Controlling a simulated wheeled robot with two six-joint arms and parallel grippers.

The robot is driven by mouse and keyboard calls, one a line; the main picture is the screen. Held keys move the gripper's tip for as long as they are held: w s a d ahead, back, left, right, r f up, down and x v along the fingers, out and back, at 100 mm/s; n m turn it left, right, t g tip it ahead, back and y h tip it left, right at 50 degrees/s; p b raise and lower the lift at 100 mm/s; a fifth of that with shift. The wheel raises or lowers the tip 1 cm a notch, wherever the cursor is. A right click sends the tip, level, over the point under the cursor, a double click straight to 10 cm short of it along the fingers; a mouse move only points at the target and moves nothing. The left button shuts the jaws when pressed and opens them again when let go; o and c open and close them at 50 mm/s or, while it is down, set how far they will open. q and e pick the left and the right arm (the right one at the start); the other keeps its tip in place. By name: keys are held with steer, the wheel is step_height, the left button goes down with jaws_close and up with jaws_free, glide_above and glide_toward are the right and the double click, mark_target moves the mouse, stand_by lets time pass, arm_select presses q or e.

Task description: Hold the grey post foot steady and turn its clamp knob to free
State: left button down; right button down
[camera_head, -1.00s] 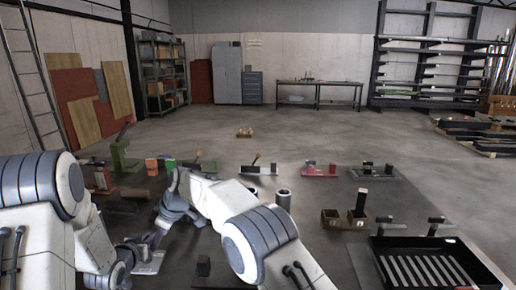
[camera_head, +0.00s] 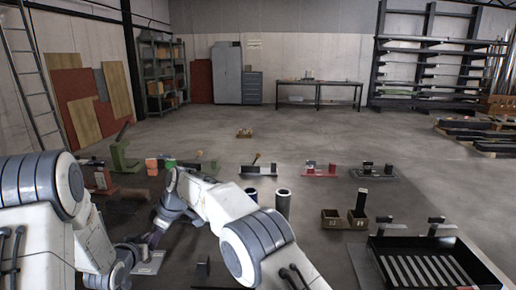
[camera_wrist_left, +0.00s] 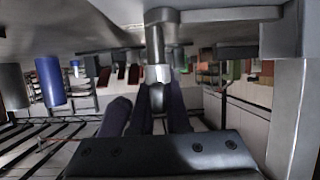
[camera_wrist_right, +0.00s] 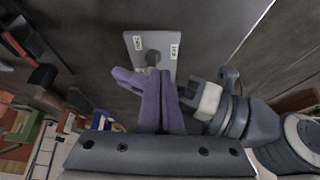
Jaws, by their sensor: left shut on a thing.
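The grey post foot (camera_head: 150,262) is a flat plate on the floor-level surface, largely hidden by my arms in the head view. In the right wrist view its plate (camera_wrist_right: 138,42) carries two small white labels and a dark round knob or post top (camera_wrist_right: 152,58). My left gripper (camera_head: 138,246) is low beside it; in the left wrist view it (camera_wrist_left: 158,88) is shut on the foot's upright metal post (camera_wrist_left: 155,45). My right gripper (camera_wrist_right: 150,82) is right at the dark knob, its fingers overlapping it; its grip is unclear. The label text is too small to read surely.
A dark block (camera_head: 203,266) stands nearby. Several fixtures line the back.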

step_height(320, 180, up, 6)
steer(key=shift+s+d, duration=0.15)
steer(key=shift+d, duration=0.15)
stand_by(0.4)
step_height(320, 180, down, 6)
steer(key=shift+s+d, duration=0.15)
stand_by(0.7)
steer(key=shift+w+a, duration=0.3)
steer(key=shift+a, duration=0.25)
stand_by(1.1)
